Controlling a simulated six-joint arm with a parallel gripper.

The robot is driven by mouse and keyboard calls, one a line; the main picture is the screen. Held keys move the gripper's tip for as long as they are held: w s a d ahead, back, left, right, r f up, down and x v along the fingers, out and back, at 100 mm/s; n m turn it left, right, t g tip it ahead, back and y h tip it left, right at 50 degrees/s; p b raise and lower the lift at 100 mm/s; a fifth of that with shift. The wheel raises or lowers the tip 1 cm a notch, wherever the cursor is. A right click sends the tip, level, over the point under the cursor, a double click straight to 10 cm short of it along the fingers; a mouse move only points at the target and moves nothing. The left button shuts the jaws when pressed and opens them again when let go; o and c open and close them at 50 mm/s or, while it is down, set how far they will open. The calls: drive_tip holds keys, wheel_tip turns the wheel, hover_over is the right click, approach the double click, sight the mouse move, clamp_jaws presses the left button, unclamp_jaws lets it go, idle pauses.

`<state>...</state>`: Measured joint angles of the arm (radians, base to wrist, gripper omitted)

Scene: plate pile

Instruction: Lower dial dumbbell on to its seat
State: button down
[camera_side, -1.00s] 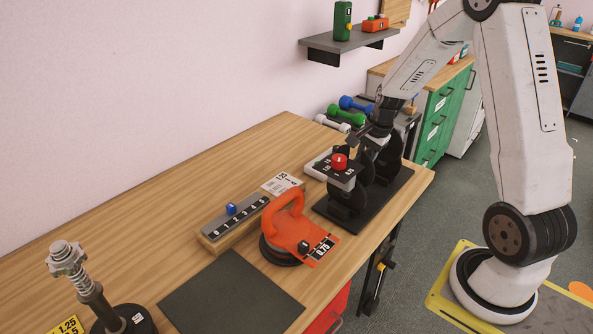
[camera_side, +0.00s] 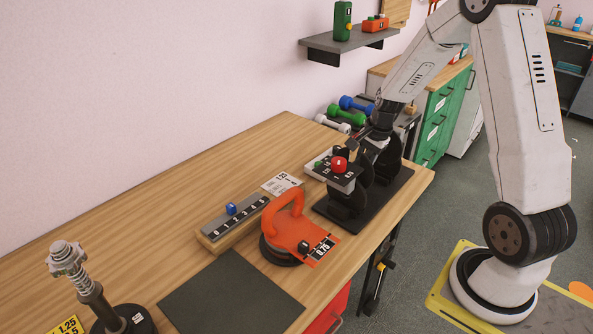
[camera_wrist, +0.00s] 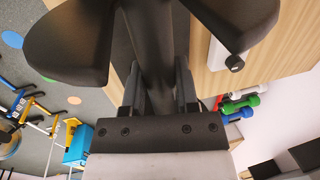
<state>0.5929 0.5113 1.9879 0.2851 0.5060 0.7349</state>
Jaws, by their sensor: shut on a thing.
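The dial dumbbell (camera_side: 349,196) has dark plates and a handle, and stands level over its black seat (camera_side: 397,188) at the right end of the bench. My gripper (camera_side: 370,142) is shut on the dumbbell's handle from above. In the wrist view the dark handle (camera_wrist: 152,45) runs between the fingers of my gripper (camera_wrist: 158,90), with dark plates (camera_wrist: 70,45) beyond. Whether the dumbbell touches the seat is hidden.
An orange-handled weight (camera_side: 287,215) stands left of the seat, near a numbered wooden rail (camera_side: 232,218). A grey mat (camera_side: 232,293) and an upright threaded post (camera_side: 85,285) are nearer. Several coloured dumbbells (camera_side: 345,113) lie behind.

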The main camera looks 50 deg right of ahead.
drive_tip(key=shift+s+x, duration=0.2)
drive_tip(key=shift+x, duration=0.75)
drive_tip(key=shift+s+x, duration=0.2)
drive_tip(key=shift+x, duration=0.75)
drive_tip(key=shift+s+x, duration=0.2)
drive_tip(key=shift+x, duration=0.8)
idle(1.8)
drive_tip(key=shift+d+f, duration=0.1)
drive_tip(key=shift+d, duration=0.05)
drive_tip(key=shift+c, duration=1.4)
unclamp_jaws()
drive_tip(key=shift+s+f, duration=0.1)
drive_tip(key=shift+f, duration=0.05)
drive_tip(key=v, duration=0.8)
